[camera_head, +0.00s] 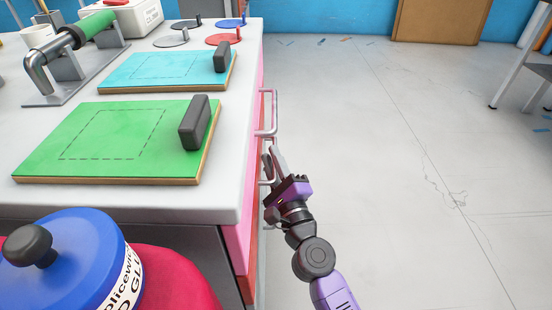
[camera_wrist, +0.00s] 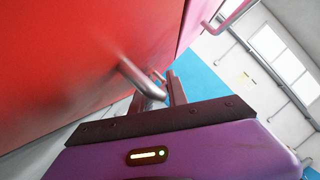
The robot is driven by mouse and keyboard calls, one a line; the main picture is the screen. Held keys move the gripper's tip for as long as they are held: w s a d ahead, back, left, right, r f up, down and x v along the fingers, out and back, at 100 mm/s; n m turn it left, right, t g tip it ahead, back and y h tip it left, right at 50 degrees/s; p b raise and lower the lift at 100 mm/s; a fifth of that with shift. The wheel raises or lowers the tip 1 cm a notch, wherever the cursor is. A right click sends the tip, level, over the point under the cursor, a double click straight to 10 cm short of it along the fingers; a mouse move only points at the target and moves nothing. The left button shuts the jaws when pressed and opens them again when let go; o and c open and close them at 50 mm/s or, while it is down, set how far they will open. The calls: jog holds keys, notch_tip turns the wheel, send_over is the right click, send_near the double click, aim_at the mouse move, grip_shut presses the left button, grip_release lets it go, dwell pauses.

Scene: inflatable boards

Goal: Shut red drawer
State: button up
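The red drawer (camera_head: 252,272) shows in the head view as a narrow strip at the counter's right side, below the pink drawer front (camera_head: 240,238). How far it stands out is hard to tell. In the wrist view its red front (camera_wrist: 70,60) fills the upper left, with a metal handle (camera_wrist: 135,74) sticking out. My gripper (camera_head: 273,153) is beside the drawer fronts, low along the counter's right side. In the wrist view my gripper's fingers (camera_wrist: 168,80) are close to the red drawer's handle. Contact and the finger gap are not clear.
A pink handle (camera_head: 271,112) juts from the upper front just beyond my gripper. The counter top (camera_head: 225,135) carries a green board (camera_head: 90,140), a blue board (camera_head: 165,72) and a clamp tool. A blue-lidded glue pot (camera_head: 75,245) stands at the near left.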

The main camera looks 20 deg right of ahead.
jog(key=b+v, duration=0.1)
jog(key=v, duration=0.6)
jog(key=shift+s, duration=0.4)
jog(key=s+d+f+n+g, duration=0.1)
jog(key=s+d+f+n, duration=0.2)
jog(key=s+n, duration=0.5)
jog(key=s+d+f+n+g, duration=0.1)
jog(key=s+d+f+n, duration=0.25)
jog(key=s, duration=0.75)
jog(key=s+a+r+n+g, duration=0.1)
jog(key=s+n+g, duration=0.1)
jog(key=s+n, duration=0.55)
jog(key=s+a+r+n+g, duration=0.1)
jog(key=s+n, duration=0.3)
jog(key=s, duration=0.6)
notch_tip(320, 180, up, 38)
jog(key=n+p, duration=0.1)
jog(key=p, duration=3.6)
jog(key=shift+s+g, duration=0.3)
jog(key=shift+s, duration=0.15)
